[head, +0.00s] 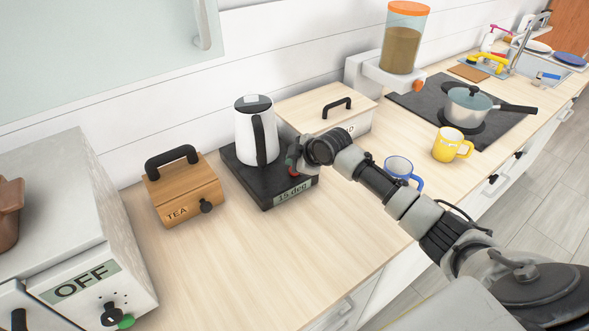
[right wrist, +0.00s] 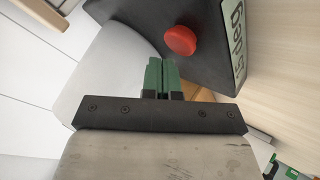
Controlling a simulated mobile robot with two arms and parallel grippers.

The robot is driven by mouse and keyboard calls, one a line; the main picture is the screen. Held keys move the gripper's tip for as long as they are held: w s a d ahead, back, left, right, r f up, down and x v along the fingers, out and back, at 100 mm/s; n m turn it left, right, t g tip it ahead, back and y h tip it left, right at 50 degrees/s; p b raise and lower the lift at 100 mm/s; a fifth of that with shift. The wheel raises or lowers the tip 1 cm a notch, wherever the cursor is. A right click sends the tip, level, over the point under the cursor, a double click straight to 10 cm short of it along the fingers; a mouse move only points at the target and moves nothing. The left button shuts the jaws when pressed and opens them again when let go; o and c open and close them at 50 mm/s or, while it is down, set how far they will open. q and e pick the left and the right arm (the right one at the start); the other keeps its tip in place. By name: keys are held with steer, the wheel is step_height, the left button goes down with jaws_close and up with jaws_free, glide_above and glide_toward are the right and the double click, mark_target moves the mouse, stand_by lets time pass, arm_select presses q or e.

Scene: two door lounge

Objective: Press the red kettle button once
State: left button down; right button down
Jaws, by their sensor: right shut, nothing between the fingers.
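The white kettle (head: 250,138) with a dark handle and lid stands on a black base (head: 240,178) with a "15 deg" display. The red button (right wrist: 181,40) is a round knob on the base, clear in the right wrist view; in the head view it is mostly hidden by my gripper. My right gripper (head: 293,160) is at the base's right side, close to the button. In the right wrist view its green fingers (right wrist: 162,76) are shut and empty, and the button appears beyond and right of their tips, with a visible gap in the picture. My left gripper is not in view.
A wooden TEA box (head: 183,195) stands left of the base, and a light box with a black handle (head: 325,105) behind it. A blue-rimmed mug (head: 398,167) is close to my right arm, with a yellow mug (head: 448,147) farther right. The front counter is clear.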

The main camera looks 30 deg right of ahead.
steer(key=shift+f+b, duration=0.3)
steer(key=shift+f, duration=0.45)
stand_by(0.6)
stand_by(0.3)
steer(key=shift+r+p, duration=0.9)
steer(key=shift+r, duration=0.1)
step_height(320, 180, up, 5)
steer(key=p, duration=0.4)
steer(key=shift+f, duration=0.1)
stand_by(0.5)
